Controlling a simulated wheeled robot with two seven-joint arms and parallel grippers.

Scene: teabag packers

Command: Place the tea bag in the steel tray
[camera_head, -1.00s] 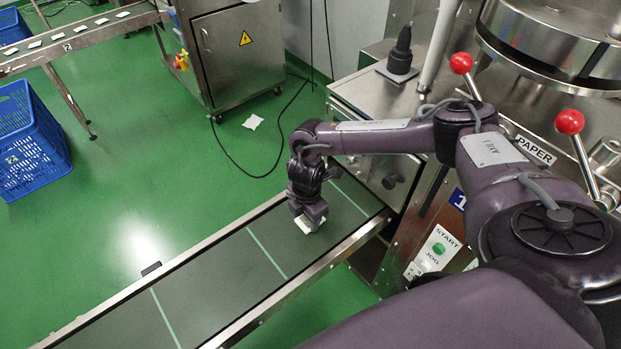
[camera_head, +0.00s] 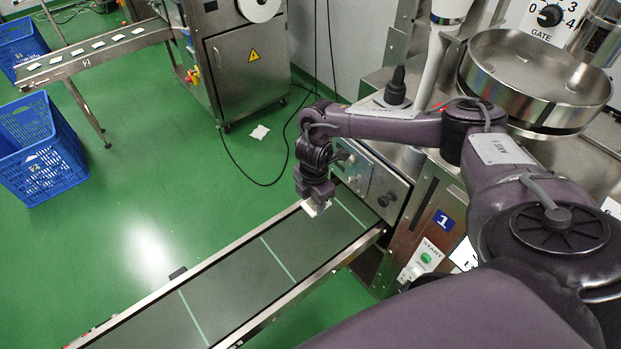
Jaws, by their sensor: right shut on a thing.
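My right gripper (camera_head: 318,202) is shut on a small white tea bag (camera_head: 314,210). It holds the bag over the far edge of the dark conveyor belt, apparently a little above it. The jaws hide part of the bag. A round steel pan (camera_head: 485,50) with a raised rim sits on the machine at the upper right; I cannot tell whether it is the steel tray. My left gripper is not in view.
The dark belt (camera_head: 245,285) with pale green stripes is otherwise bare. A steel machine front with a START button (camera_head: 426,258) stands right of it. Blue crates (camera_head: 40,150), another belt with white bags (camera_head: 98,45) and a steel cabinet (camera_head: 250,75) stand farther back.

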